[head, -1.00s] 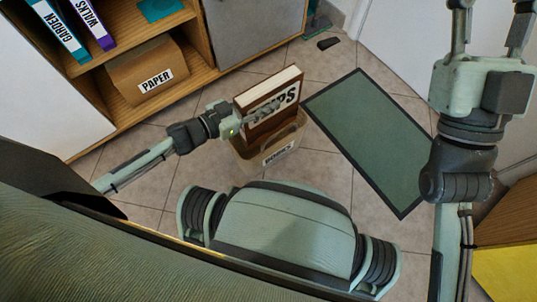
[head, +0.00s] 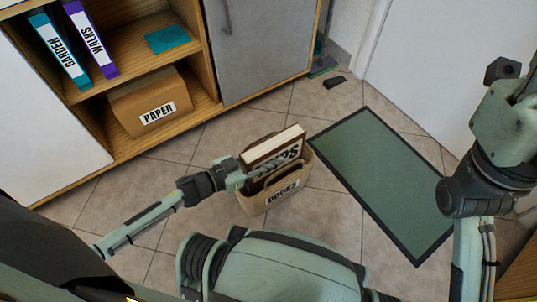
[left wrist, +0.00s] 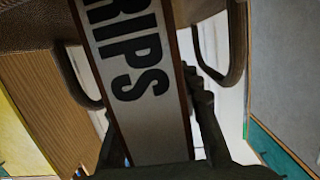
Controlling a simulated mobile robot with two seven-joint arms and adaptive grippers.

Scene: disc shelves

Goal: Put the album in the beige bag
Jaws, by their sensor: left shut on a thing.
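The album, brown with a white spine label ending in "RIPS" (head: 277,150), stands upright with its lower part hidden inside the beige bag (head: 293,200). The bag stands on the tiled floor and has a "BOOKS" label. My left gripper (head: 243,174) is shut on the album at the bag's opening. In the left wrist view the album's spine (left wrist: 140,90) lies between the dark fingers, with bag handles on both sides. My right gripper (head: 520,85) is raised at the right edge, partly cut off, and its opening is unclear.
A green mat (head: 380,175) lies right of the bag. A small dark object (head: 334,82) lies on the floor beyond.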

